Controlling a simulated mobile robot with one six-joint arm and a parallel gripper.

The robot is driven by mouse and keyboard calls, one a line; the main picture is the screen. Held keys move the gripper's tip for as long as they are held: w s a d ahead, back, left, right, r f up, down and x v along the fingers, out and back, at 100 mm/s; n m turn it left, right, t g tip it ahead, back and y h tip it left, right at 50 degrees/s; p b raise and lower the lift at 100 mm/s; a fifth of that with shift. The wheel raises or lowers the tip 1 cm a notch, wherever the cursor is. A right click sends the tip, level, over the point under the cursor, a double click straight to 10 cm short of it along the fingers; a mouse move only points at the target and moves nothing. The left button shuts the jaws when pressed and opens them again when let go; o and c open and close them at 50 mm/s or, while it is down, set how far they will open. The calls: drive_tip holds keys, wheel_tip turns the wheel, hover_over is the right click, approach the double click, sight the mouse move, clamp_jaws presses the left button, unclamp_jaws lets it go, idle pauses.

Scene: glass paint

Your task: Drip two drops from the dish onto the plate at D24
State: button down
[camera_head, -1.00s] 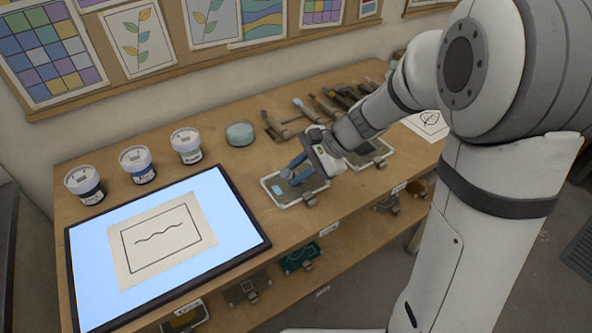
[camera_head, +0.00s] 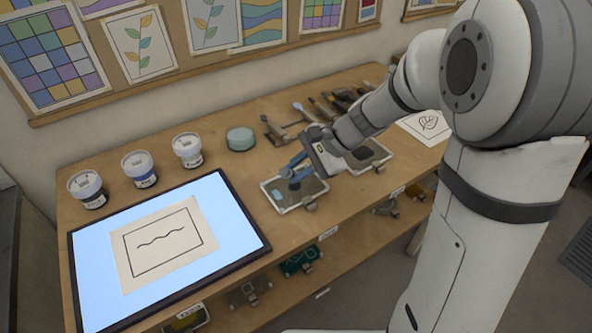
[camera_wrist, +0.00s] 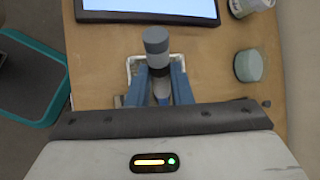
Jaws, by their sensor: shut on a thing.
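My gripper (camera_head: 291,172) has blue fingers and is over a shallow clear-rimmed tray (camera_head: 311,201) with a grey inside. In the wrist view the gripper (camera_wrist: 165,90) is shut on a grey cylindrical tool (camera_wrist: 155,40) with a dark band. The tool stands roughly upright between the fingers, and its lower end is hidden. The tray's rim (camera_wrist: 131,67) shows behind the fingers. I cannot tell whether the tool touches the tray. A second clear-rimmed tray (camera_head: 383,156) is to its right. I cannot read D24 on any label or tell which is the dish or the plate.
A lit panel (camera_head: 215,215) with a wavy-line drawing (camera_head: 160,243) fills the bench's left. Behind it stand several lidded jars (camera_head: 187,150) and a squat pale-teal round object (camera_head: 240,138). Several tools (camera_head: 330,105) lie at the back. Small trays (camera_head: 300,262) sit on the shelf below.

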sight(290, 168)
idle(0.3)
drive_tip(key=shift+s+a+b, duration=0.15)
drive_tip(key=shift+s+a, duration=0.1)
drive_tip(key=shift+a, duration=0.55)
drive_tip(key=shift+s+a+b, duration=0.15)
drive_tip(key=shift+s+a, duration=0.1)
drive_tip(key=shift+a, duration=0.55)
drive_tip(key=shift+f, duration=0.1)
drive_tip(key=shift+f+b, duration=0.75)
drive_tip(key=shift+f+b, duration=0.3)
drive_tip(key=shift+r, duration=0.15)
drive_tip(key=shift+r+p, duration=0.85)
drive_tip(key=shift+r, duration=0.15)
